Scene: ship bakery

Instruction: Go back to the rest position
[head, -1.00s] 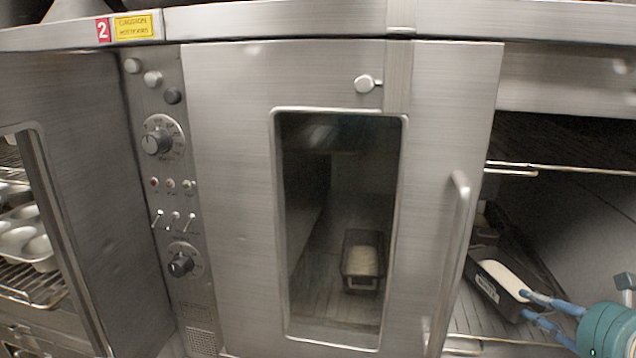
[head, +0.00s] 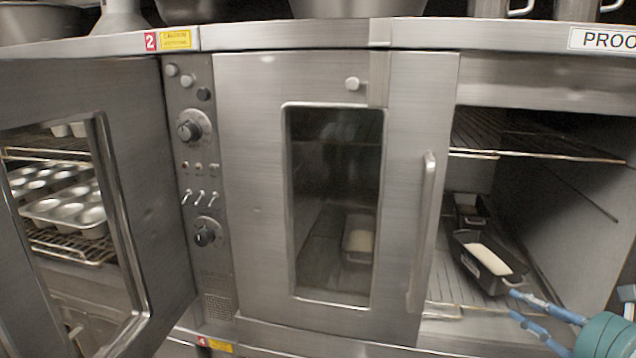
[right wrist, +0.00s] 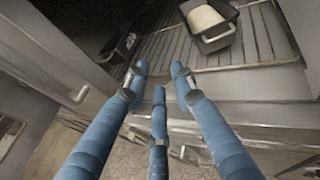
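My right gripper (head: 518,304) is in the lower right of the head view, in front of the open right oven compartment. Its blue fingers are spread and empty, and they also show in the right wrist view (right wrist: 158,80). A dark loaf pan (head: 468,262) with pale dough (head: 490,258) stands on the lower rack in that compartment, beyond the fingertips. The pan also shows in the right wrist view (right wrist: 222,40), apart from the fingers. My left gripper is not in view.
A second dark pan (head: 468,208) stands deeper on the same rack (head: 520,290). The door with a window (head: 335,205) has a handle (head: 422,230) left of my right gripper. Muffin tins (head: 75,212) show through the left door's window (head: 150,200).

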